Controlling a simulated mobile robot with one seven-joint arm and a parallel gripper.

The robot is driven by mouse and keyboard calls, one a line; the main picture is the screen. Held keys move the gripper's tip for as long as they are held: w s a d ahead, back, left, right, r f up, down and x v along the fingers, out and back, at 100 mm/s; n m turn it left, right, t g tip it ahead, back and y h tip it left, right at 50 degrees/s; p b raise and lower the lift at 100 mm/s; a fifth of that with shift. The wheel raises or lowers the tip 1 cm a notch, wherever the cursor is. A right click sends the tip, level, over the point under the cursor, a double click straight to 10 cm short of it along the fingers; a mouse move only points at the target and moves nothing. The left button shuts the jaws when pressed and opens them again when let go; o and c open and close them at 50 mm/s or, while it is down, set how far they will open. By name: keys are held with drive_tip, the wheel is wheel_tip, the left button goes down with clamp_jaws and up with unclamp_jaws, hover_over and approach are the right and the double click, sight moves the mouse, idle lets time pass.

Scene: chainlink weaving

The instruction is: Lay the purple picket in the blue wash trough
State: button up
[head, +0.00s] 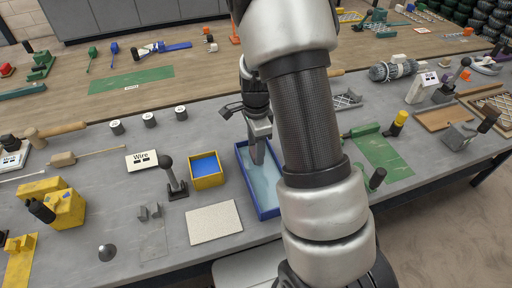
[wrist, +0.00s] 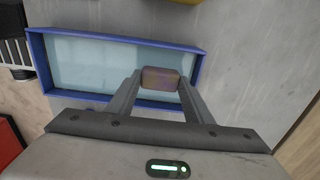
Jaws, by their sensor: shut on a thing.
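The blue wash trough (head: 249,187) is a long blue-rimmed tray with a pale blue inside, on the grey bench left of my arm. It also shows in the wrist view (wrist: 120,39). My gripper (head: 257,148) is over the far part of the trough, pointing down. In the wrist view its fingers are shut on the purple picket (wrist: 161,78), seen end-on as a small dull purple-brown block. The picket overlaps the trough's right part there; I cannot tell whether it touches the trough floor. My arm hides part of the trough's right side in the head view.
A yellow bin with a blue inside (head: 206,169) stands just left of the trough. A pale textured mat (head: 214,222) lies in front of it, and a black-knobbed lever (head: 173,178) stands farther left. A green mat (head: 384,158) lies right of my arm.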

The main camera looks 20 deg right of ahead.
drive_tip(key=shift+f, duration=0.15)
drive_tip(key=o, duration=1.2)
wheel_tip(320, 180, up, 18)
drive_tip(key=shift+f+p, duration=0.25)
drive_tip(key=shift+p, duration=0.5)
drive_tip(key=s+a+r+n+t+p, duration=0.1)
drive_tip(key=s+r+n+t, duration=0.1)
drive_tip(key=s+r+n, duration=0.3)
drive_tip(key=s+a+r+n+t+p, duration=0.1)
drive_tip(key=s+a+r+n, duration=0.1)
drive_tip(key=s+r+n, duration=0.3)
drive_tip(key=s+a+r+n+t+p, duration=0.1)
drive_tip(key=s+r+n+t+p, duration=0.1)
drive_tip(key=s+r+n, duration=0.3)
drive_tip(key=shift+s+a+r+n+t, duration=0.15)
drive_tip(key=shift+s+n, duration=0.6)
drive_tip(key=shift+s, duration=0.4)
drive_tip(key=shift+s+a+r+n+t, duration=0.1)
drive_tip(key=shift+s+r+n+t, duration=0.05)
drive_tip(key=shift+s+n, duration=0.8)
